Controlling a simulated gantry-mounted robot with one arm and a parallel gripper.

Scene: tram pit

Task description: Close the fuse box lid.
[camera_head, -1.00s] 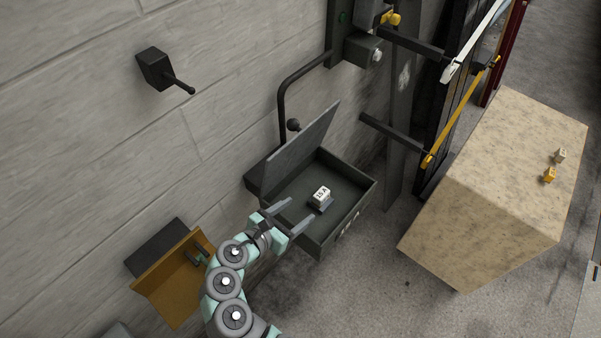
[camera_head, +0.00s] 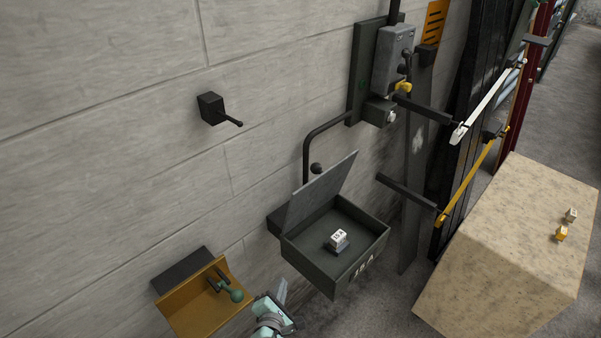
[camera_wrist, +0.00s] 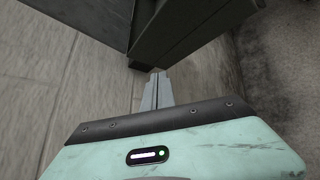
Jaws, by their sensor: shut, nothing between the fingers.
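The dark grey fuse box (camera_head: 300,254) is mounted on the wall, and its lid (camera_head: 318,190) stands open, tilted up on the wall side. My gripper (camera_head: 282,290) is at the bottom of the head view, below and left of the box and apart from the lid. In the wrist view my gripper (camera_wrist: 158,78) has its fingers together and empty. The dark box (camera_wrist: 190,30) fills the top of that view, close beyond the fingertips; whether they touch it is unclear.
An orange open-fronted holder (camera_head: 205,305) with a green-knobbed handle is on the wall left of my gripper. A bent pipe (camera_head: 307,150) rises behind the lid. A black wall lever (camera_head: 212,108) is above left. A stone block (camera_head: 500,260) with two small cubes stands at right.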

